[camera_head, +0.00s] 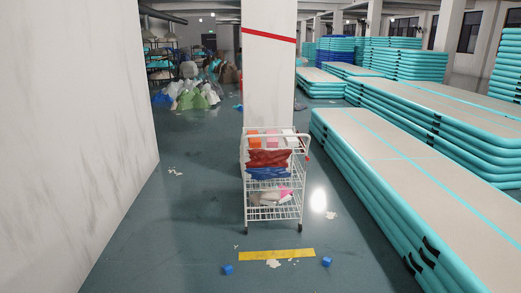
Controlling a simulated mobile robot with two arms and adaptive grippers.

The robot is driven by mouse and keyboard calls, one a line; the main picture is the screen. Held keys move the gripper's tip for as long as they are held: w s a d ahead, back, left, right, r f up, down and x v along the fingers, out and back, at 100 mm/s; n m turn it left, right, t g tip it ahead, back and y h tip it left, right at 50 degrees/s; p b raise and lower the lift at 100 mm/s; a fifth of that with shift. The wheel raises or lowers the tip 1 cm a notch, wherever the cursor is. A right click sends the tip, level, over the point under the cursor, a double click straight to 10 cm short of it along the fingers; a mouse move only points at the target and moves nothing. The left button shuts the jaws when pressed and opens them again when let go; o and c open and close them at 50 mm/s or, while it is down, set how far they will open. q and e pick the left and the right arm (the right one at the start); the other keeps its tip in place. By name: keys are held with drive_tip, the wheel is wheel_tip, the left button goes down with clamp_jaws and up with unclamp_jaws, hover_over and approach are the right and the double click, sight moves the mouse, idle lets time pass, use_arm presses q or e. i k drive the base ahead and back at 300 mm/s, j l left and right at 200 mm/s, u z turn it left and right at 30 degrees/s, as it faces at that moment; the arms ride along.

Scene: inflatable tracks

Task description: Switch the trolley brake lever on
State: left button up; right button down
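A white wire trolley (247,205) stands upright on the floor in front of a square white column, near the middle of the head view. Its shelves hold orange and white boxes on top, red and blue cloth below, and white and pink items lower down. A small red part (307,157) shows at the right end of its top handle; it may be the brake lever, but it is too small to tell its position. Neither of my grippers is in view.
A yellow floor strip (277,254) and two blue cubes (228,270) (326,262) lie before the trolley. A white wall (70,130) bounds the left. Stacked teal inflatable tracks (400,190) fill the right. Clear floor lies between them, with scattered scraps.

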sight(307, 158)
drive_tip(key=i+z, duration=0.2)
drive_tip(key=i, duration=1.75)
drive_tip(key=i+l+u, duration=0.35)
drive_tip(key=i, duration=0.2)
drive_tip(key=i+l+u, duration=0.3)
drive_tip(key=i+l, duration=0.2)
drive_tip(key=l, duration=0.15)
